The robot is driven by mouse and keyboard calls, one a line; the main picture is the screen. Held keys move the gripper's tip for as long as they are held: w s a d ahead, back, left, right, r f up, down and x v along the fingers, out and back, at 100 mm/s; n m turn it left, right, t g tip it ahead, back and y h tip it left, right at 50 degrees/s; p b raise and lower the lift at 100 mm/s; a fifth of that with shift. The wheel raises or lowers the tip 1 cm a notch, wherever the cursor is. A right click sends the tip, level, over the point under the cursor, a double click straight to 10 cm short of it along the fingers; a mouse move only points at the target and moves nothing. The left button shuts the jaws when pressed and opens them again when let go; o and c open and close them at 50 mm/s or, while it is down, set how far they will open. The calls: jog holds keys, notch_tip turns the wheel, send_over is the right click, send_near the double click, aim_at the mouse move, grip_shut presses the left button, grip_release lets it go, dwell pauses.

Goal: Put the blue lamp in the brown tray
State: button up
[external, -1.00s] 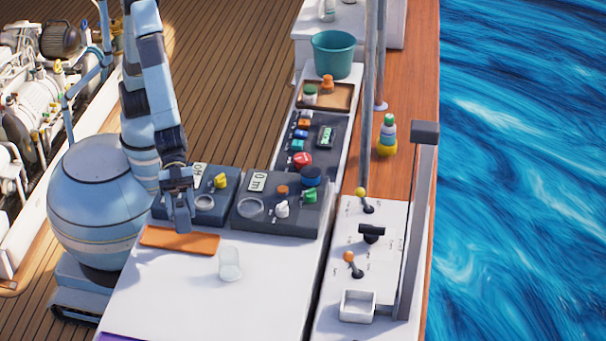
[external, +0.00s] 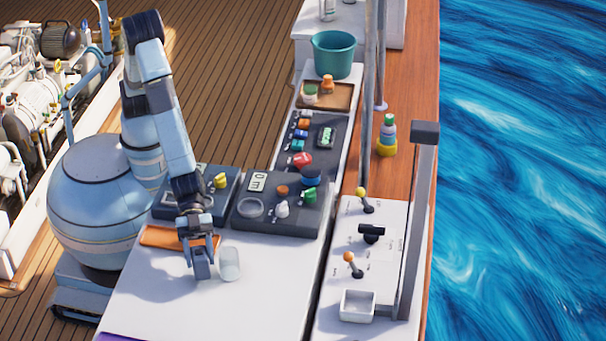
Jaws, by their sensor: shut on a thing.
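My gripper (external: 202,272) is low over the white counter, just left of a clear cup (external: 229,264). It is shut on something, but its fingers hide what. I cannot tell if either is the lamp. The brown tray (external: 340,103) lies far back on the counter and holds a white-and-green item (external: 310,95) and an orange item (external: 327,84).
A teal bucket (external: 333,55) stands behind the tray. Two consoles with knobs lie between my gripper and the tray. An orange flat piece (external: 158,237) lies left of the gripper. Levers, a white box (external: 357,306) and an upright post (external: 418,230) are at right. The front counter is clear.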

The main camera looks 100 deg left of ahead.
jog(key=shift+f, duration=1.05)
jog(key=shift+f, duration=0.1)
jog(key=o, duration=0.9)
jog(key=v, duration=0.5)
jog(key=shift+a+r, duration=0.1)
jog(key=shift+r, duration=0.45)
notch_tip(320, 180, up, 6)
